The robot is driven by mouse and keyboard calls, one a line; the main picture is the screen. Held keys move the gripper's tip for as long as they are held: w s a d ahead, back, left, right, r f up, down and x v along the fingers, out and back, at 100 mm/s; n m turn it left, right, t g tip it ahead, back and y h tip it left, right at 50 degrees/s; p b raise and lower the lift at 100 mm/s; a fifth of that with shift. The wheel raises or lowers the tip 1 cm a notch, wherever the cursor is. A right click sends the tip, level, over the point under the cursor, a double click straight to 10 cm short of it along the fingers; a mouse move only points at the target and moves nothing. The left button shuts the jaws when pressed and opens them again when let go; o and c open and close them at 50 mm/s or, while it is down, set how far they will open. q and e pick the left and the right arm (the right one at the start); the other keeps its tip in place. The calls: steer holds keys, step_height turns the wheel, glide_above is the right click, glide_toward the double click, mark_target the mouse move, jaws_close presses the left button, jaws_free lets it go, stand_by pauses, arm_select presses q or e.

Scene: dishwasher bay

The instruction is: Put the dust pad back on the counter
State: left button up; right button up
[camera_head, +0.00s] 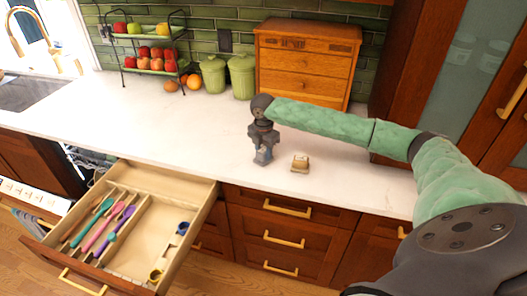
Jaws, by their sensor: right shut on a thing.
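My right gripper (263,150) points down over the white counter (210,125), in front of the wooden drawer box. It is shut on a small blue-grey thing (262,157), which looks like the dust pad and is largely covered by the fingers. The pad is at or just above the counter top; I cannot tell if it touches. My left gripper is not in view.
A small tan block (300,162) sits just right of the gripper. The wooden drawer box (306,62), green canisters (243,77) and fruit rack (149,47) stand behind. An open drawer (190,193) with utensils juts out at lower left. The counter's left middle is clear.

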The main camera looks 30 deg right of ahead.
mark_target(263, 150)
steer(key=o, duration=1)
steer(key=shift+f, duration=0.1)
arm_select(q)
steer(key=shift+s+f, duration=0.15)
arm_select(e)
steer(key=shift+o, duration=0.2)
steer(key=shift+r, duration=0.2)
steer(key=shift+r+b, duration=0.3)
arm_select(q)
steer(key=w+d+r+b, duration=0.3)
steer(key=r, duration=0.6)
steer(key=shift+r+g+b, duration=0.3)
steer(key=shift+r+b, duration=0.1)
arm_select(e)
step_height(263, 150, up, 11)
steer(key=shift+r, duration=0.15)
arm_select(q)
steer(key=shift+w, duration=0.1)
